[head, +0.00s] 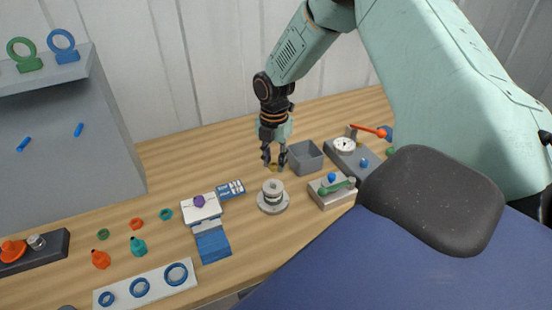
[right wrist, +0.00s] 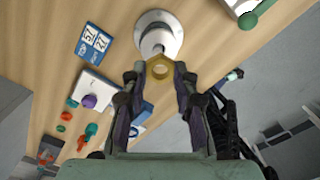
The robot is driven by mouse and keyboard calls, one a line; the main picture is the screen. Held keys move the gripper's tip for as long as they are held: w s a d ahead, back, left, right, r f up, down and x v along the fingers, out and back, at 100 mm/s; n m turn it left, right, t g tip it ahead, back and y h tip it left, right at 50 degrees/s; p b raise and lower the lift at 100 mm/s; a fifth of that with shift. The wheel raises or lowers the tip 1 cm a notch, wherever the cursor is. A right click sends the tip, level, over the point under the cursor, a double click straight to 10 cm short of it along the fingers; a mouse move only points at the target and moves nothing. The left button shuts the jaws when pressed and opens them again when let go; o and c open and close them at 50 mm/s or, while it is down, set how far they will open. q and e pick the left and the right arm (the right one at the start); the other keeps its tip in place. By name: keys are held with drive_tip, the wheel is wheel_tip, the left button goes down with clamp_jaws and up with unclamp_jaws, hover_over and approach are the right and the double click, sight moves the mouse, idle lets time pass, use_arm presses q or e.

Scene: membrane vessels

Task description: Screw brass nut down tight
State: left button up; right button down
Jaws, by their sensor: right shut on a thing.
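My right gripper (head: 274,162) is shut on the brass nut, behind and above the silver flanged vessel (head: 272,203) in the head view. In the right wrist view the brass nut (right wrist: 149,75) is a yellow six-sided ring between the fingertips (right wrist: 160,76). The same vessel (right wrist: 168,26) lies just beyond it there, with a narrower part pointing toward the nut. In the head view the nut shows only as a small yellowish patch at the fingertips and appears apart from the vessel. My left gripper is not in view.
A grey open bin (head: 306,160) stands close to the right of the gripper. A blue-and-white card (head: 231,189) and a white board with a purple knob (head: 201,210) lie left of the vessel.

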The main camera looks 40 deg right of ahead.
sight(272, 182)
drive_tip(key=shift+a+f, duration=0.15)
drive_tip(key=shift+a, duration=0.35)
drive_tip(key=shift+w+f+b, duration=0.1)
drive_tip(key=shift+f+b, duration=0.2)
drive_tip(key=shift+b, duration=0.15)
drive_tip(key=shift+w+f, duration=0.1)
drive_tip(key=shift+f, duration=0.25)
drive_tip(key=shift+d+f+b, duration=0.3)
drive_tip(key=shift+f+b, duration=0.75)
drive_tip(key=shift+b, duration=0.1)
drive_tip(key=shift+s+a+f+b, duration=0.2)
drive_tip(key=shift+f+b, duration=0.15)
drive_tip(key=shift+w+f+b, duration=0.2)
drive_tip(key=shift+f+b, duration=0.15)
drive_tip(key=shift+f, duration=0.25)
drive_tip(key=shift+d+f, duration=0.2)
drive_tip(key=shift+f, duration=0.15)
drive_tip(key=shift+a+r, duration=0.1)
drive_tip(key=shift+r, duration=0.05)
drive_tip(key=c, duration=1.3)
unclamp_jaws()
drive_tip(key=o, duration=0.3)
drive_tip(key=shift+s, duration=0.15)
drive_tip(key=shift+o, duration=0.2)
